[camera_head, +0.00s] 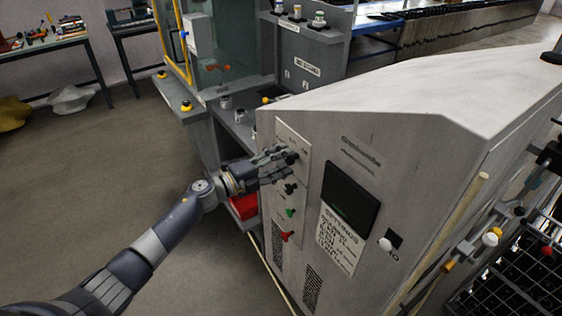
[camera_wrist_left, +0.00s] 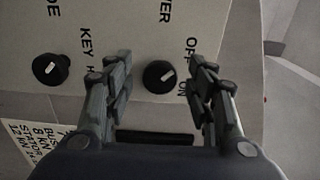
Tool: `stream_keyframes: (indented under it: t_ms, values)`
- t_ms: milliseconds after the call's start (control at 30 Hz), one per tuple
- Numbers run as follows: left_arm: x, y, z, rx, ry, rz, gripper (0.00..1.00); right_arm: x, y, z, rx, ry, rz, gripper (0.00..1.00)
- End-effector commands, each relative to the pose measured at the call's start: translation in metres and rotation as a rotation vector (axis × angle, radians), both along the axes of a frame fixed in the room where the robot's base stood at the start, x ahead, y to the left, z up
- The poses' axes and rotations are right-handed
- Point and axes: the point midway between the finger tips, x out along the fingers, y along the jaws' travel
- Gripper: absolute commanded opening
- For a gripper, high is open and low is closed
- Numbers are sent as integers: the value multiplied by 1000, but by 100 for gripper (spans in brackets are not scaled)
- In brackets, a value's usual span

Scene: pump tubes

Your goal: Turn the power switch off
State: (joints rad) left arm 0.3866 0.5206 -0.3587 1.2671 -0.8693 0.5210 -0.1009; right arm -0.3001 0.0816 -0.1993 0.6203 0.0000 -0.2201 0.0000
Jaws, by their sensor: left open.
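The power switch is a black rotary knob with a white mark (camera_wrist_left: 160,76), on the upper front panel of the grey cabinet. In the left wrist view the mark slants up and to the right, between the OFF and ON labels on the knob's right. The knob also shows at the fingertips in the head view (camera_head: 292,157). My left gripper (camera_head: 284,162) is at the panel with its fingers spread. In the left wrist view its two fingers (camera_wrist_left: 160,75) stand either side of the knob, with gaps visible. My right gripper is not in view.
A KEY knob (camera_wrist_left: 50,69) sits beside the power switch. Below it on the cabinet (camera_head: 400,95) are a green knob (camera_head: 290,212) and a red knob (camera_head: 286,236). A dark screen (camera_head: 349,195) is to their right. Open floor (camera_head: 90,190) lies to the left.

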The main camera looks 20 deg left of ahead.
Motion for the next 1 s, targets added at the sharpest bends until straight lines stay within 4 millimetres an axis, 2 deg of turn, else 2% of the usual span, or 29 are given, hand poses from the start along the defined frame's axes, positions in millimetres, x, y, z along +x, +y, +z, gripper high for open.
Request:
stream_keyframes:
  t_ms: [267,700,1000]
  values:
    - [-9,7,-2,2,1,0,51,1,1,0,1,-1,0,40]
    - [-74,58,-2,2,2,-1,51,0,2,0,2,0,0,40]
    - [-94,73,-1,0,1,-1,51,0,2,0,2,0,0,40]
